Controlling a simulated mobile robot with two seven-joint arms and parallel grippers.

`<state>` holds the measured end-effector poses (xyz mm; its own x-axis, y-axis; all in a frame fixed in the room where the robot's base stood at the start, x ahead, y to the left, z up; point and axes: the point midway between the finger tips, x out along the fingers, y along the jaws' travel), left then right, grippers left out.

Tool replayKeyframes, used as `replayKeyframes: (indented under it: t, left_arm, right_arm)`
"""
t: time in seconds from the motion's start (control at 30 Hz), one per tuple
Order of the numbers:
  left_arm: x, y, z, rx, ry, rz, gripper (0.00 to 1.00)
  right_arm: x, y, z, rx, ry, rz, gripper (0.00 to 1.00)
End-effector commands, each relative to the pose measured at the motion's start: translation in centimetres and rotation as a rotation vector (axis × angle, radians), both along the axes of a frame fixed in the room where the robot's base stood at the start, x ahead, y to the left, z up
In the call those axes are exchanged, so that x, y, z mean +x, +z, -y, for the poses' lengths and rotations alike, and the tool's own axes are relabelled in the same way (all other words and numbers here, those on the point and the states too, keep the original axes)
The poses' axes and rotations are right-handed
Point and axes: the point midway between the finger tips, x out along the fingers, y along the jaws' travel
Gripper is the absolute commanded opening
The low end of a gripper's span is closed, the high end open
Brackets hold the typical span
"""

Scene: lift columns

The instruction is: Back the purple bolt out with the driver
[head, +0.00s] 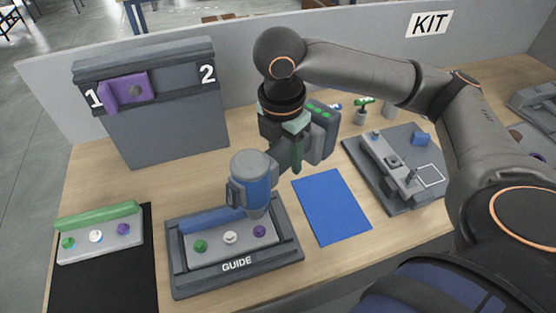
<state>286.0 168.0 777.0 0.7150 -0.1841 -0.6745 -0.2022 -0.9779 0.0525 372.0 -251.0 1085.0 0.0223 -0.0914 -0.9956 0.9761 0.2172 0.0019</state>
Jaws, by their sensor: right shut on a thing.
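The purple bolt (260,231) is the rightmost of three bolts on the grey plate in the fixture marked GUIDE (237,264). A green bolt (200,246) and a white bolt (231,238) are left of it. My right gripper (274,167) is shut on the grey and blue driver (251,172), held roughly upright. The driver's lower end is just above the purple bolt in the picture; I cannot tell whether they touch. The jaws are partly hidden. My left gripper is not in view.
A similar plate (101,246) with three coloured bolts lies on a black mat (105,284) at left. A grey panel (170,130) with a purple block (124,91) stands behind. A blue mat (331,207) lies right of the fixture, before a grey device (397,172).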

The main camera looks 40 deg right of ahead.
Motion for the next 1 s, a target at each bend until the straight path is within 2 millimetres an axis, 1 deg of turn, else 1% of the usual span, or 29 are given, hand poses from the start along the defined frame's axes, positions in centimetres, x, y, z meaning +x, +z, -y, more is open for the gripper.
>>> replayKeyframes:
  t: [0.17, 0.37, 0.47, 0.8, 0.87, 1.0]
  left_arm:
    - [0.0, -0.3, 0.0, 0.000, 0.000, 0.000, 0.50]
    - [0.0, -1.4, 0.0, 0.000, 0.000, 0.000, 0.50]
    - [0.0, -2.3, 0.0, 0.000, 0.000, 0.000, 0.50]
    - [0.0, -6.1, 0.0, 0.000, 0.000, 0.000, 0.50]
    - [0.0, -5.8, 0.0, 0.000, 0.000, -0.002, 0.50]
    - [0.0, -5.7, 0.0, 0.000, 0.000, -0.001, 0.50]
  right_arm:
    - [0.2, -0.2, 0.4, -0.004, 0.025, 0.004, 0.00]
    - [0.2, -1.5, 0.3, -0.005, 0.024, 0.003, 0.00]
    - [0.2, -2.5, 0.3, -0.004, 0.024, 0.004, 0.00]
    - [0.2, -5.5, 0.3, -0.004, 0.023, 0.005, 0.00]
    - [0.1, -5.5, 0.3, -0.004, 0.023, 0.001, 0.00]
    - [0.2, -6.4, 0.3, -0.004, 0.023, 0.003, 0.00]
